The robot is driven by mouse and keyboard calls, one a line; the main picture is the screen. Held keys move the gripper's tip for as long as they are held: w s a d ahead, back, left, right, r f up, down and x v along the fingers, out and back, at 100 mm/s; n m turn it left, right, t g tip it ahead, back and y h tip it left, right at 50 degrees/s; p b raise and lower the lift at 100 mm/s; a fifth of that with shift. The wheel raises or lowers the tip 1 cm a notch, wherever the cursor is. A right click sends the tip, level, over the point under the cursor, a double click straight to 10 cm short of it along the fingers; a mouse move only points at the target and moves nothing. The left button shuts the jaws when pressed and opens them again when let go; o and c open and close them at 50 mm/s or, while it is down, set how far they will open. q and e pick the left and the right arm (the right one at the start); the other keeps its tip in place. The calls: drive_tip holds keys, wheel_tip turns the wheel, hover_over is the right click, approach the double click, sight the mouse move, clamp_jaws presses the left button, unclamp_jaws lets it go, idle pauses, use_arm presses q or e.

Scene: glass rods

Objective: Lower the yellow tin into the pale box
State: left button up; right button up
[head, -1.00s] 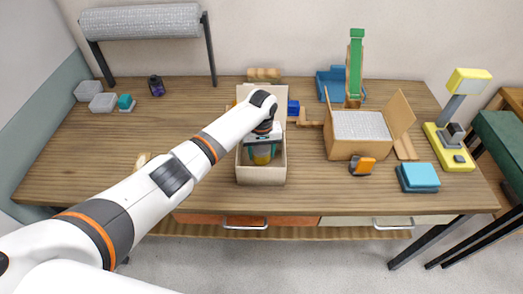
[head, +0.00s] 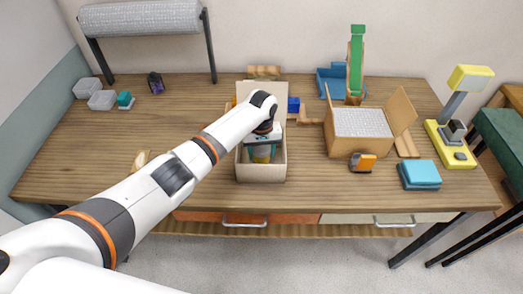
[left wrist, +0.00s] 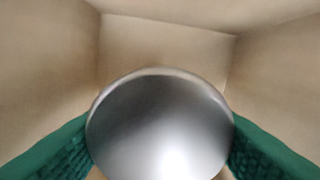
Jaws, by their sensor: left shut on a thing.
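The pale box (head: 262,171) stands open on the table near its front edge, its back flap raised. My left gripper (head: 262,149) reaches down into the box from above. It is shut on the yellow tin (head: 261,157), whose yellow side shows small between the jaws. In the left wrist view the tin's round silver lid (left wrist: 160,125) sits between the two green finger pads, with the pale box walls (left wrist: 165,50) around it. Whether the tin touches the box floor cannot be seen. My right gripper is not in view.
A cardboard box (head: 343,146) with a grey top stands to the right, with an orange-and-black item (head: 363,163) before it. Blue pads (head: 419,174) and a yellow lamp (head: 456,132) are farther right. The table's left part is mostly clear.

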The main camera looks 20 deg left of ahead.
sight(261, 148)
use_arm(q)
drive_tip(key=shift+f+b, duration=0.85)
drive_tip(key=shift+f, duration=0.5)
idle(0.4)
drive_tip(key=o, duration=1.1)
wheel_tip(261, 148, up, 12)
drive_tip(key=shift+b, duration=0.45)
drive_tip(key=shift+s, duration=0.1)
